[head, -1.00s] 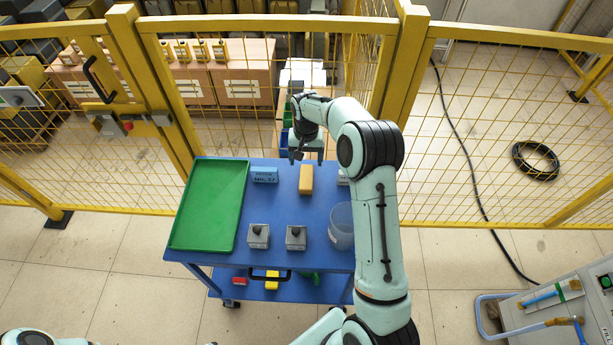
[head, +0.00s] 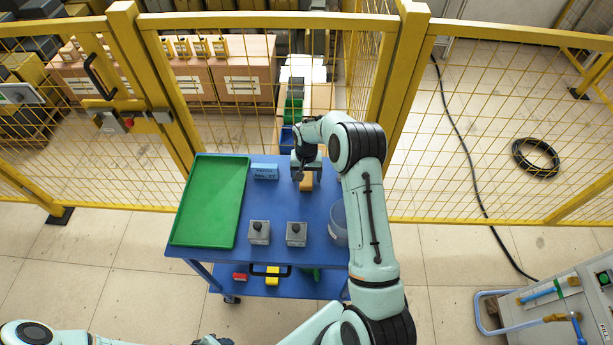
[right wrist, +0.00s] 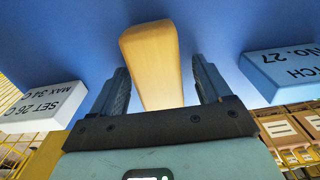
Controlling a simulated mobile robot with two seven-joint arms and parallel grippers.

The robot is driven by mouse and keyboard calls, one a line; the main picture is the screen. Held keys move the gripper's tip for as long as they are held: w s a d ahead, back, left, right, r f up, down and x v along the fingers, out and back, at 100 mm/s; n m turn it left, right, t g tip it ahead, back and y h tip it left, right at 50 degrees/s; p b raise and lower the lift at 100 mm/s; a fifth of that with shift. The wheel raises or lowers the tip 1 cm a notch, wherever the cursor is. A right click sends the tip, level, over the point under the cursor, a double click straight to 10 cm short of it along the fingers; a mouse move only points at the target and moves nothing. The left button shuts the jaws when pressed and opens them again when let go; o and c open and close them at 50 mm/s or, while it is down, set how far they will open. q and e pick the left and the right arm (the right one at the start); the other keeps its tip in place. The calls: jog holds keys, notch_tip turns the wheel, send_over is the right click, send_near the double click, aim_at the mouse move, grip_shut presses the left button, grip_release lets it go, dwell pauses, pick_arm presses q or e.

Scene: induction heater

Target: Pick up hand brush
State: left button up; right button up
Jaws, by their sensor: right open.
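The hand brush, seen as a wooden-coloured block (head: 306,186), lies on the blue cart top (head: 283,205) near its back right part. My right gripper (head: 307,176) is over it and partly hides it in the head view. In the right wrist view the brush (right wrist: 152,62) runs lengthwise between the two fingers of my open right gripper (right wrist: 160,85). A gap shows on each side, and the fingers do not grip it. Bristles cannot be made out. Parts of my left arm show at the bottom left, but its gripper is not visible.
A green tray (head: 207,240) fills the cart's left side. A blue labelled block (head: 265,172) stands left of the brush. A white labelled block (right wrist: 42,106) is on its other side. Two grey blocks with black knobs (head: 259,232) and a translucent container (head: 338,222) stand nearer the front.

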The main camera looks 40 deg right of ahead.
aim_at(307, 173)
jog(key=shift+s, duration=0.1)
jog(key=c, duration=1.1)
jog(key=shift+r, duration=0.15)
notch_tip(307, 173, up, 20)
jog(key=shift+f, duration=0.1)
